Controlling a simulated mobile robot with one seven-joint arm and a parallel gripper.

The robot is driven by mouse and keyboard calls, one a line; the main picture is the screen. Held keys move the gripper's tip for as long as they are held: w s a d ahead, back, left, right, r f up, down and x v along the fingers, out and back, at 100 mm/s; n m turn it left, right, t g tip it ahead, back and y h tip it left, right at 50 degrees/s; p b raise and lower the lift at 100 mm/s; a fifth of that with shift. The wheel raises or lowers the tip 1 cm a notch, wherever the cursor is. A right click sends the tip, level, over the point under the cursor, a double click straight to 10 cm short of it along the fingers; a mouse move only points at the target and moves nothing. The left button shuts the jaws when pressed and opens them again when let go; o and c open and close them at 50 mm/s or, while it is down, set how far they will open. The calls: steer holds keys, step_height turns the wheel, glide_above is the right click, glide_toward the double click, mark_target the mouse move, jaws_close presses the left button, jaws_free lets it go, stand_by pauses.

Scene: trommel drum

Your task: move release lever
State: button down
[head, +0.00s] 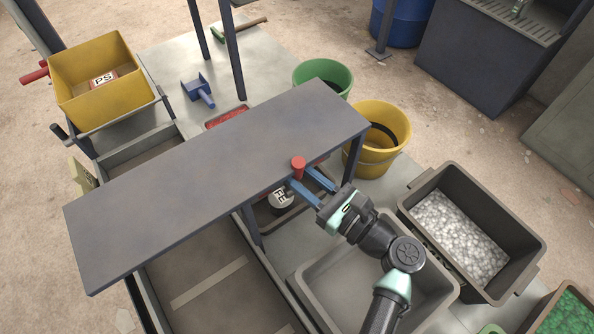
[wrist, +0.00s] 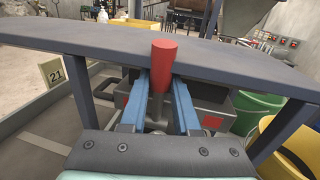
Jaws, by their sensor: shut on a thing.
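The release lever shows as an upright red cylindrical grip (head: 298,164) at the front edge of the long grey beam-like top. In the wrist view, the red grip (wrist: 162,62) stands centred between my blue fingers and overlaps the grey top behind it. My gripper (head: 305,180) reaches in from the lower right with one finger on each side of the grip, shut on it. In the wrist view, the fingertips (wrist: 162,88) flank its lower part.
The long grey top (head: 200,190) spans the middle on legs. A labelled round weight (head: 281,201) sits below it. A yellow box (head: 95,80) stands at left, green (head: 323,75) and yellow buckets (head: 380,140) behind. A bin of white pellets (head: 460,235) stands at right.

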stand_by(0.3)
steer(key=p, duration=0.1)
steer(key=r+p, duration=0.1)
steer(key=p, duration=0.1)
steer(key=shift+w+a+h, duration=0.2)
steer(key=shift+h, duration=0.1)
steer(key=shift+w+a+f+g+h+p, duration=0.15)
steer(key=shift+g+p, duration=0.1)
steer(key=shift+p, duration=0.35)
steer(key=shift+w+d+g+h+p, duration=0.15)
steer(key=shift+g+p, duration=0.1)
steer(key=shift+p, duration=0.35)
steer(key=shift+a+f+p, duration=0.15)
steer(key=shift+f+p, duration=0.05)
steer(key=shift+p, duration=0.1)
steer(key=shift+f, duration=0.1)
steer(key=c, duration=0.7)
jaws_free()
steer(key=shift+o, duration=0.2)
